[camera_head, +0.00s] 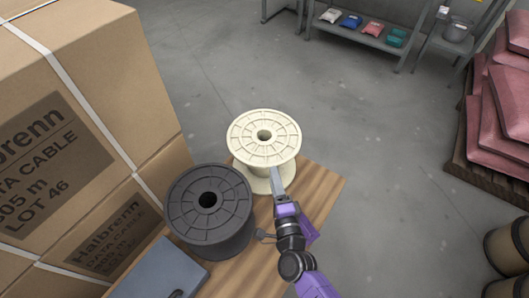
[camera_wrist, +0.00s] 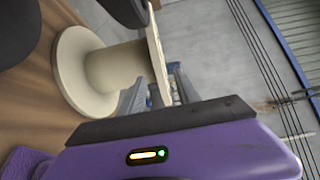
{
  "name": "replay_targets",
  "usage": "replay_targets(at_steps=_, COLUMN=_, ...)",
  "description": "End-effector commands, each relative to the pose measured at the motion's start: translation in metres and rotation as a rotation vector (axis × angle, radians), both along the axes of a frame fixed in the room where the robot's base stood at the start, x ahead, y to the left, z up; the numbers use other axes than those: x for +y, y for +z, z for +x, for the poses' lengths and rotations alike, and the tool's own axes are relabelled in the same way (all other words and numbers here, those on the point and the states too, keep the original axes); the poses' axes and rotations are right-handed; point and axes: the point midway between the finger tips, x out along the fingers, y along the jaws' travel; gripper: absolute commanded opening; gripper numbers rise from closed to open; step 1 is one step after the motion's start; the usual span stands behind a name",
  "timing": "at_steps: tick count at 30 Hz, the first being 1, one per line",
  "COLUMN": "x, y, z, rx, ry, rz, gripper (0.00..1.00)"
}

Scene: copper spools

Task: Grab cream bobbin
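The cream bobbin (camera_head: 264,132) stands upright on the wooden surface (camera_head: 318,187), just behind the dark grey bobbin. My gripper (camera_head: 276,178) is at its near side, with a grey finger overlapping its rim in the head view. In the wrist view the cream bobbin (camera_wrist: 112,68) lies sideways in the picture. One flange edge reaches between the two grey fingers of my gripper (camera_wrist: 158,92). The fingers stand apart, with a gap beside the flange. I cannot tell whether either finger touches it.
The dark grey bobbin (camera_head: 209,208) stands close on the left of my gripper. A grey-blue flat-topped object (camera_head: 160,272) lies in front of it. Stacked cardboard boxes (camera_head: 85,120) block the left. Open floor (camera_head: 400,150) lies to the right. Pink sacks (camera_head: 500,115) are at far right.

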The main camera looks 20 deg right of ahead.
Motion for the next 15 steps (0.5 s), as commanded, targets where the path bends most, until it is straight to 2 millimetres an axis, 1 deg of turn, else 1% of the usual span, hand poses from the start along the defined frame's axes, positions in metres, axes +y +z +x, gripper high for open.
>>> replay_targets(at_steps=3, x=-0.002, y=0.001, z=0.013, rx=-0.003, ry=-0.001, rz=0.006, gripper=0.39)
replay_targets(at_steps=10, x=-0.008, y=0.001, z=0.036, rx=-0.002, ry=-0.001, rz=0.003, gripper=0.39)
replay_targets(at_steps=15, x=-0.015, y=0.000, z=0.060, rx=-0.002, ry=0.000, rz=0.002, gripper=0.39)
